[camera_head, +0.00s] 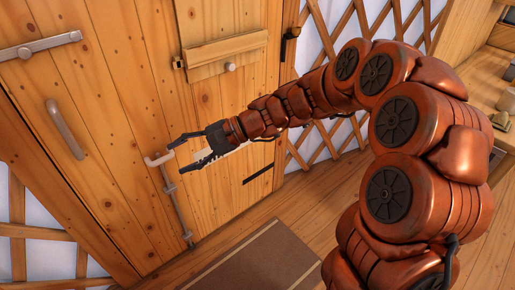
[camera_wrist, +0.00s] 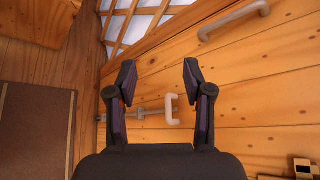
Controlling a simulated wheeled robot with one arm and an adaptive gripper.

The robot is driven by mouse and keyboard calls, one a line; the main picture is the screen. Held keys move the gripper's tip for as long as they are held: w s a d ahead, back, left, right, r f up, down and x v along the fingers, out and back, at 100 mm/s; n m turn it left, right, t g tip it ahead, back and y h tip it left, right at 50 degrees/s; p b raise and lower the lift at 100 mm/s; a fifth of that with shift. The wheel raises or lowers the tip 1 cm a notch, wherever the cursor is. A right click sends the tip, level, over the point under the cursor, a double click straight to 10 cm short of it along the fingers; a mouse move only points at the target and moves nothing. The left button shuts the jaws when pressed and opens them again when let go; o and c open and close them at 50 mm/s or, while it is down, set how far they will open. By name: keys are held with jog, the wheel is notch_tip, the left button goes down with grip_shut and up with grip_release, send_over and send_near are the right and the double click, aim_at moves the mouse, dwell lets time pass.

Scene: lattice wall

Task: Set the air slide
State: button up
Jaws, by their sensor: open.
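A wooden slide panel with a round pale knob (camera_head: 230,67) sits in a wooden rail (camera_head: 225,46) on the plank door, which I take for the air slide. A small metal piece (camera_wrist: 303,168), perhaps a fitting at its end, shows at the lower right of the wrist view. My gripper (camera_head: 184,155) is open and empty, below and left of the panel. In the wrist view its fingers (camera_wrist: 159,75) spread either side of a white bolt handle (camera_wrist: 172,110). That handle (camera_head: 158,159) tops a vertical bolt rod in the head view; contact cannot be told.
A curved pull handle (camera_head: 66,130) and a horizontal metal bar (camera_head: 40,46) are on the door's left. A black latch (camera_head: 290,38) is at the right edge. A dark slot (camera_head: 258,174) is lower down. A brown mat (camera_head: 250,262) lies on the floor.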

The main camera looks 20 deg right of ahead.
aim_at(242, 145)
jog(key=w+d+f+m+t+b, duration=0.3)
jog(key=w+d+f, duration=0.15)
jog(key=w, duration=0.25)
jog(key=w+d+f+m+t+y+b, duration=0.1)
jog(key=w+d+f+m+t+b, duration=0.3)
jog(key=w, duration=0.3)
jog(key=w+d+f+m+t+b, duration=0.2)
jog(key=w+f+m, duration=0.1)
jog(key=w+f, duration=0.3)
jog(key=w+d+f+m+t+h+b, duration=0.35)
jog(key=w+d+f+m, duration=0.2)
jog(key=d+f, duration=0.45)
jog(key=w+d+f+m+t+h+b, duration=0.35)
jog(key=w+d+f+m, duration=0.2)
jog(key=d+f, duration=0.45)
jog(key=d+b+x, duration=0.1)
jog(key=b+x, duration=0.1)
jog(key=x, duration=0.6)
jog(key=shift+w+r+n, duration=0.2)
jog(key=shift+w+n, duration=0.1)
jog(key=shift+n, duration=0.1)
grip_shut()
